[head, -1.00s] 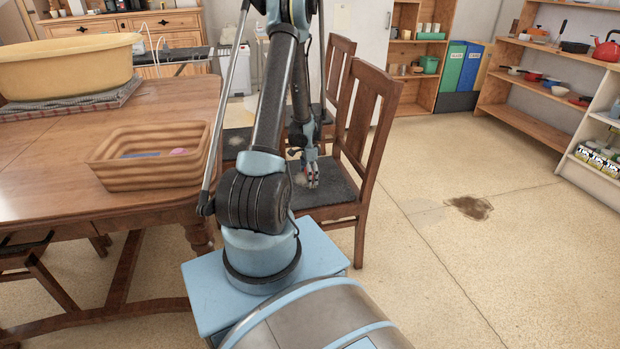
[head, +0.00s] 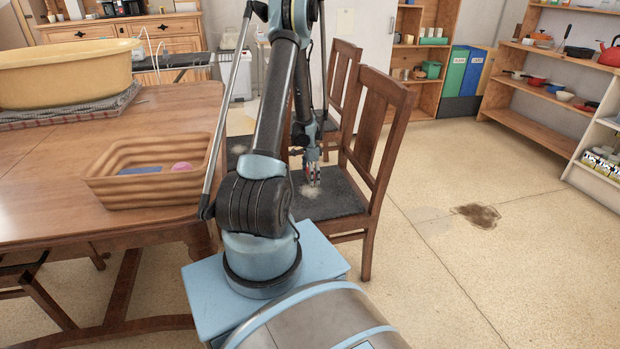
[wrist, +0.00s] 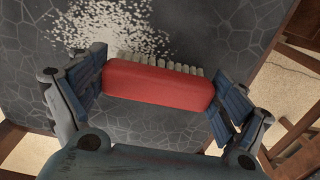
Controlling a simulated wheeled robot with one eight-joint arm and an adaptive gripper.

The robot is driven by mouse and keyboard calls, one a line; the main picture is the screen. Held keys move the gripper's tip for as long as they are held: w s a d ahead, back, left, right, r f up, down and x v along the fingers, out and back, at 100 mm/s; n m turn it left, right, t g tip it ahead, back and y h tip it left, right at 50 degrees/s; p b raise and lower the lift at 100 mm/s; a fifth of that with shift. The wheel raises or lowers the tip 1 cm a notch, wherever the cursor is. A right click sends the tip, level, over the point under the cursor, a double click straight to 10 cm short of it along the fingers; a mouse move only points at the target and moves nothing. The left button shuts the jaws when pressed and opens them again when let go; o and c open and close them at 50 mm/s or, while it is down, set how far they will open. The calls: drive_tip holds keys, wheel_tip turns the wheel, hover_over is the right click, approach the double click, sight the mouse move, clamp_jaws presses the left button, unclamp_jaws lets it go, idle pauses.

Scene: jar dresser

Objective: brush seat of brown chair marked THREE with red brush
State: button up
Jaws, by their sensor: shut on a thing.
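The red brush (wrist: 158,86) is held between the fingers of my gripper (wrist: 155,88) in the wrist view, its pale bristles on the far side. In the head view my gripper (head: 313,180) is over the dark seat (head: 335,198) of the nearest brown chair (head: 376,130). The wrist view shows the same dark, cracked-pattern seat (wrist: 235,40), with a patch of white crumbs (wrist: 110,28) just beyond the brush. I cannot tell whether the bristles touch the seat. No marking THREE is readable on the chair.
Another brown chair (head: 345,75) stands behind. The wooden table (head: 50,195) at left bears a tan basket (head: 150,198) with blue and pink items and a yellow tub (head: 65,75). A dark stain (head: 478,215) lies on the open floor at right.

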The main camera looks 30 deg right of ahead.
drive_tip(key=shift+w+d, duration=0.1)
drive_tip(key=shift+w, duration=0.35)
drive_tip(key=shift+r, duration=4.1)
